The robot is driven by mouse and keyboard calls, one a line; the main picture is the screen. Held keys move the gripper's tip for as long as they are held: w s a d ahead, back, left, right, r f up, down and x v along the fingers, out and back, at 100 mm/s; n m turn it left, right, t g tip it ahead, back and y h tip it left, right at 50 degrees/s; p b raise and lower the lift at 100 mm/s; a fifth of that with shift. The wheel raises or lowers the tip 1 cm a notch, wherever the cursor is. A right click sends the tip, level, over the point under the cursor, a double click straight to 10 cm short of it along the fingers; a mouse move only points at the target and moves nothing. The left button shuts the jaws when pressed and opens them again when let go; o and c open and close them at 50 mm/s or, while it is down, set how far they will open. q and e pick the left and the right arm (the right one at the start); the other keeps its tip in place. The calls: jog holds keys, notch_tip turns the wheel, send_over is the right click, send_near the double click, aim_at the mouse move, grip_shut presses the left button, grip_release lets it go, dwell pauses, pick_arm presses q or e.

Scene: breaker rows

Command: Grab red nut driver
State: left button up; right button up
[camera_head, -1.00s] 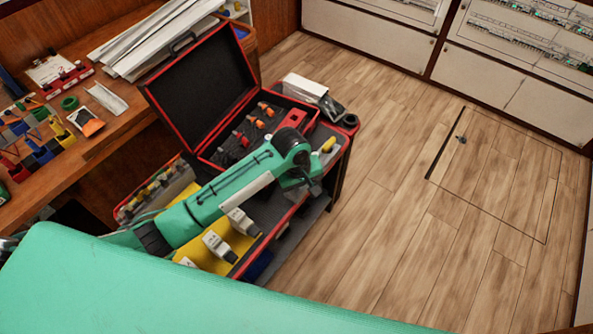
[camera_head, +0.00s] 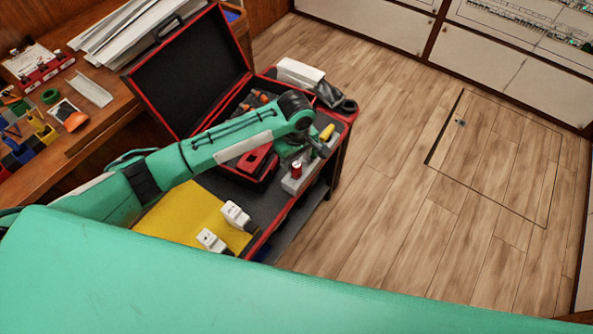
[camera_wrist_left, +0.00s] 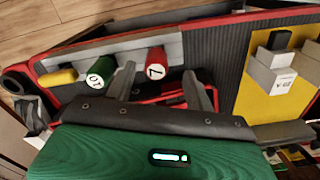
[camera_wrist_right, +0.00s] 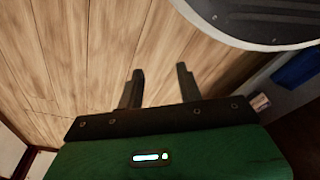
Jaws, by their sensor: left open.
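The red nut driver (camera_wrist_left: 156,63), its handle end marked 7, stands in a grey holder in the left wrist view. It also shows in the head view (camera_head: 296,170), just in front of my left gripper (camera_head: 298,150). In the left wrist view my left gripper (camera_wrist_left: 160,82) is open and empty. The red handle appears between the fingers in the picture; I cannot tell how far beyond the tips it is. My right gripper (camera_wrist_right: 158,80) is open and empty, above wooden floor.
A green driver (camera_wrist_left: 100,70) marked 10 and a yellow-handled one (camera_wrist_left: 57,77) stand in the same holder (camera_wrist_left: 125,50). An open black-and-red toolbox (camera_head: 190,75) stands behind my left arm. White breakers (camera_head: 235,214) stand on a yellow mat (camera_head: 175,212) nearer me.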

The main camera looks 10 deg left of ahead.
aim_at(296, 164)
pick_arm(q)
jog(key=f, duration=0.5)
jog(key=shift+w+b, duration=0.3)
jog(key=shift+f, duration=0.3)
jog(key=shift+c, duration=0.4)
jog(key=c, duration=1)
pick_arm(e)
jog(key=shift+w+a+r, duration=0.15)
jog(key=shift+w+r, duration=0.1)
jog(key=shift+r, duration=0.5)
